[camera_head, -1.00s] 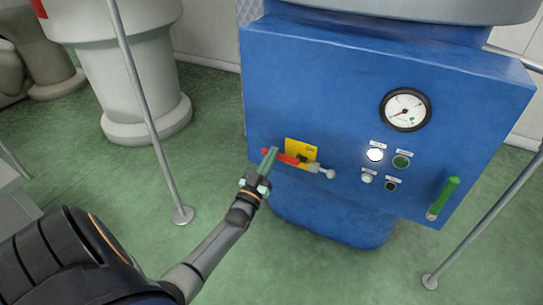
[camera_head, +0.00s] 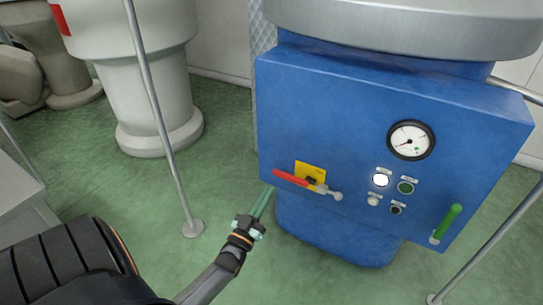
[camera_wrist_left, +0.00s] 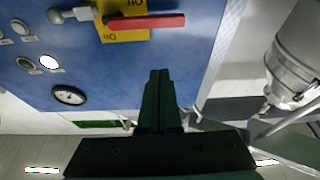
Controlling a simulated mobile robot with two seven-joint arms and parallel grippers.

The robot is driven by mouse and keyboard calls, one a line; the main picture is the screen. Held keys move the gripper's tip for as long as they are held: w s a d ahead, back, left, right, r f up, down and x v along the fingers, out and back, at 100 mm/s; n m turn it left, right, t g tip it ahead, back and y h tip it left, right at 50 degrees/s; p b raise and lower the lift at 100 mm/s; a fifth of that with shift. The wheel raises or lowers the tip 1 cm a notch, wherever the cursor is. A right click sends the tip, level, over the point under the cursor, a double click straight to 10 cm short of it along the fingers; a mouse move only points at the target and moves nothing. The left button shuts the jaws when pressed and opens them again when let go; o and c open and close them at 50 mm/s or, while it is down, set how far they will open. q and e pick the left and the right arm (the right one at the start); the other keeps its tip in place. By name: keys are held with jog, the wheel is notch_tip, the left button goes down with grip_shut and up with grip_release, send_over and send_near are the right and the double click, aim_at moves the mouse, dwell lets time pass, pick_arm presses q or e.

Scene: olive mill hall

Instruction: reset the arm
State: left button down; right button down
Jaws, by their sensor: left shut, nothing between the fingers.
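My left gripper (camera_head: 262,203) is shut and empty, in front of the blue machine's lower left edge. Its fingertips are just below and left of the red lever (camera_head: 291,179), apart from it as far as I can tell. The red lever sits on a yellow plate (camera_head: 318,168) on the blue panel. In the left wrist view the closed fingers (camera_wrist_left: 159,77) point at the panel, with the red lever (camera_wrist_left: 160,21) beyond their tips. My right gripper is in neither view.
The blue panel (camera_head: 345,110) carries a round gauge (camera_head: 411,140), several small buttons and a green handle (camera_head: 446,224). A thin metal post (camera_head: 160,120) stands on the green floor at left. A pale pillar-like machine (camera_head: 155,90) stands behind it.

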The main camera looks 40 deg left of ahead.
pick_arm(q)
jog(key=shift+s, duration=0.1)
dwell(0.5)
